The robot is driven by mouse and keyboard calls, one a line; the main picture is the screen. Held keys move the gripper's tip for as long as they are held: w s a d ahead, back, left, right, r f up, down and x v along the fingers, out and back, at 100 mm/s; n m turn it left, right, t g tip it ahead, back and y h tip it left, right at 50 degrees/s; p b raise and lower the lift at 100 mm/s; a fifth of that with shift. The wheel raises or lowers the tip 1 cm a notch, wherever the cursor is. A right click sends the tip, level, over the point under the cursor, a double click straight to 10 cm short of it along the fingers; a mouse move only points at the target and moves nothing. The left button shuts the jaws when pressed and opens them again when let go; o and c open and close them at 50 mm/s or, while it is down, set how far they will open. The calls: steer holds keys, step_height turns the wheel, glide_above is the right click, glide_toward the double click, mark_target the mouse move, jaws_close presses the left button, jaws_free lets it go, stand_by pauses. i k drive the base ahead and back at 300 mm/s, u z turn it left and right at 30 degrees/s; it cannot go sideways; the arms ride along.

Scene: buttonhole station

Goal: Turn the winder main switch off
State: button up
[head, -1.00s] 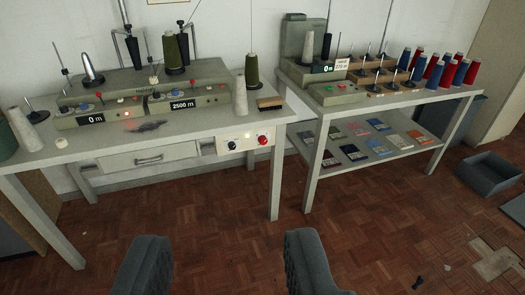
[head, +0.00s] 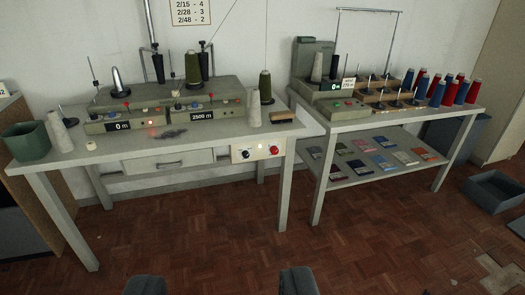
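The winder (head: 170,95) stands on the left table, a long grey-green machine with two counters reading "0 m" and "2500 m". A red light (head: 151,125) glows on its front. A pale switch panel (head: 257,153) hangs under the table's front edge at its right end. It carries a dark rotary knob (head: 246,154) and a red button (head: 274,149); which one is the main switch has no readable label, and the knob's setting is too small to tell. My gripper (head: 221,284) is open and empty at the bottom edge, well short of the panel. Only its fingertips show.
The left table (head: 210,152) has a drawer and a green bin (head: 26,142). The right table (head: 345,126) holds another machine, spools and a lower shelf of packets. A grey crate (head: 497,190) sits on the floor at right. The floor (head: 200,235) before the tables is clear.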

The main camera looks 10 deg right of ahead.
mark_target(274, 150)
steer(key=u, duration=0.1)
steer(key=i, duration=1.2)
steer(key=z, duration=0.85)
steer(key=i, duration=0.65)
steer(key=z, duration=0.4)
steer(key=k, duration=0.95)
steer(key=z, duration=0.2)
steer(key=i, duration=0.95)
steer(key=u, duration=0.1)
